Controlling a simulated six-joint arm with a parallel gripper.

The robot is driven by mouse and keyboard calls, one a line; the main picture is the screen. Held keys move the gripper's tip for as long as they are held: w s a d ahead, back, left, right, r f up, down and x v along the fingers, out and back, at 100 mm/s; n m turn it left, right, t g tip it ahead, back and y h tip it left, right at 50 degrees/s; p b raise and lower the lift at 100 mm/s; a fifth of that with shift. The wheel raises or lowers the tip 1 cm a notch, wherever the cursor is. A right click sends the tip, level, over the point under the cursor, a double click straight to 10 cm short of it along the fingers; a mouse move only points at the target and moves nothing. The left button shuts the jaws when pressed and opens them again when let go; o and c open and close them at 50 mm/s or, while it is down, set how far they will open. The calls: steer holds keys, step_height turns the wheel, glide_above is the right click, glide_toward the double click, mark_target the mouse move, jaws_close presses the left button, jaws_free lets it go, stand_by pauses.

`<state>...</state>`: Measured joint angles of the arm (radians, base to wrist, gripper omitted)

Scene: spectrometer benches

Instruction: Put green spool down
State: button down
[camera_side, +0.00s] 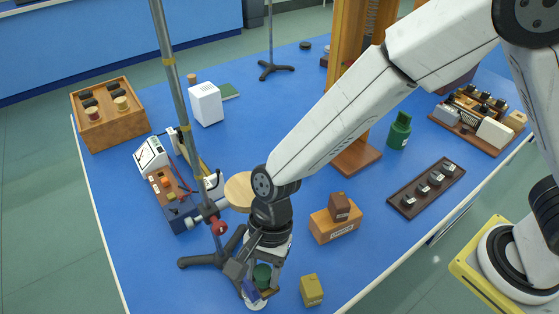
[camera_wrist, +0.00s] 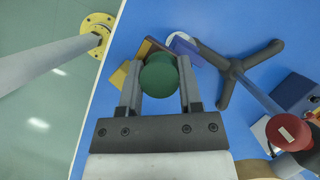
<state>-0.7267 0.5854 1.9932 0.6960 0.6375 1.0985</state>
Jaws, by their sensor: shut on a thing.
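The green spool (camera_side: 262,272) is between the fingers of my gripper (camera_side: 258,280), at the front of the blue bench in the side view. In the wrist view, the round green top of the spool (camera_wrist: 159,76) shows between the two grey fingers of my gripper (camera_wrist: 160,70), which are shut on it. A brown edge (camera_wrist: 147,47) shows behind the spool in the wrist view. The spool's underside is hidden, so I cannot tell whether it touches anything below.
A tripod stand (camera_side: 205,258) with a tall rod is close left of my gripper. A yellow block (camera_side: 311,290) is to the right, with a brown block on an orange box (camera_side: 335,224) behind it. A blue-and-white thing (camera_wrist: 184,43) lies near the spool.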

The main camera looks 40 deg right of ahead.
steer(key=a+m, duration=0.1)
steer(key=a+m+t, duration=0.1)
steer(key=shift+s+f+m, duration=0.15)
steer(key=shift+s+m, duration=0.05)
steer(key=shift+m, duration=0.2)
steer(key=shift+w+a+r+m+t, duration=0.15)
steer(key=shift+w+a+m+t, duration=0.4)
steer(key=shift+m, duration=1.05)
steer(key=shift+w+a+r+m+t, duration=0.25)
steer(key=shift+a+m+t, duration=0.35)
steer(key=shift+m, duration=1)
steer(key=shift+w+a+r+m+t, duration=0.1)
steer(key=shift+w+a+m+t, duration=0.45)
steer(key=shift+m, duration=1.05)
steer(key=shift+d, duration=0.1)
steer(key=shift+w, duration=0.1)
steer(key=w+a+f, duration=0.8)
steer(key=w, duration=0.1)
steer(key=shift+a+f, duration=0.2)
steer(key=shift+a, duration=0.1)
steer(key=shift+w+a+f, duration=0.3)
steer(key=shift+f, duration=0.2)
